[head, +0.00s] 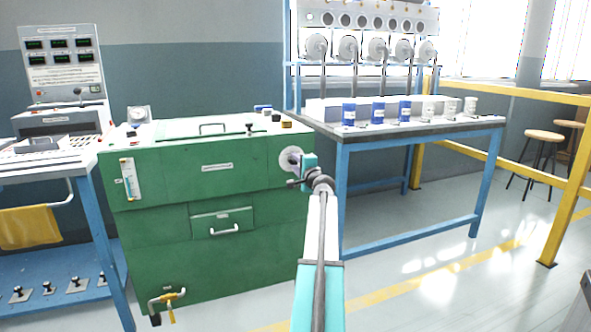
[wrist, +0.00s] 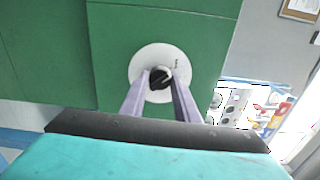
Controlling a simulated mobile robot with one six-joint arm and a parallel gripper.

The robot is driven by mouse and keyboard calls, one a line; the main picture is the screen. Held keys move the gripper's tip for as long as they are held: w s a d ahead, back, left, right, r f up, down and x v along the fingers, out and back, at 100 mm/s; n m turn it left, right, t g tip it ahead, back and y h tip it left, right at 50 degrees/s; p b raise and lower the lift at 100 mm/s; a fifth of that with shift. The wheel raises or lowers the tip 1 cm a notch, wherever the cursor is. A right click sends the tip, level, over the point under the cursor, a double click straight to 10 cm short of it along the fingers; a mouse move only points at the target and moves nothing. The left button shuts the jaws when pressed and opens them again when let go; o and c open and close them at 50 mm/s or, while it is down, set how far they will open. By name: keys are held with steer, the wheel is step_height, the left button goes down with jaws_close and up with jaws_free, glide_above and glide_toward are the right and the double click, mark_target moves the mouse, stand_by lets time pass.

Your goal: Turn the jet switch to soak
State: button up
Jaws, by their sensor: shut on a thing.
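The jet switch is a black knob (wrist: 160,77) on a round white dial plate (wrist: 143,62) on the front of the green cabinet. The dial plate also shows in the head view (head: 288,158), at the cabinet's upper right front, partly covered by my arm. My gripper (wrist: 161,84) points straight at the dial, and its two fingers are shut on the black knob. Small marks stand on the dial's upper right, too small to read. The knob's pointer direction is hard to make out between the fingers.
The green cabinet (head: 160,235) has a drawer handle (head: 224,230) and a low tap with a yellow lever (head: 170,297). A blue-framed bench (head: 420,134) with blue and white cups stands right of it. Open floor lies at the front right.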

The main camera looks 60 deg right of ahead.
steer(key=shift+s+f+n, duration=0.1)
steer(key=shift+n, duration=0.3)
steer(key=o, duration=1)
steer(key=shift+o, duration=0.2)
steer(key=shift+a, duration=0.1)
steer(key=p+v, duration=0.3)
steer(key=v, duration=1)
steer(key=shift+s+a, duration=0.2)
steer(key=shift+s, duration=0.1)
steer(key=shift+w, duration=0.1)
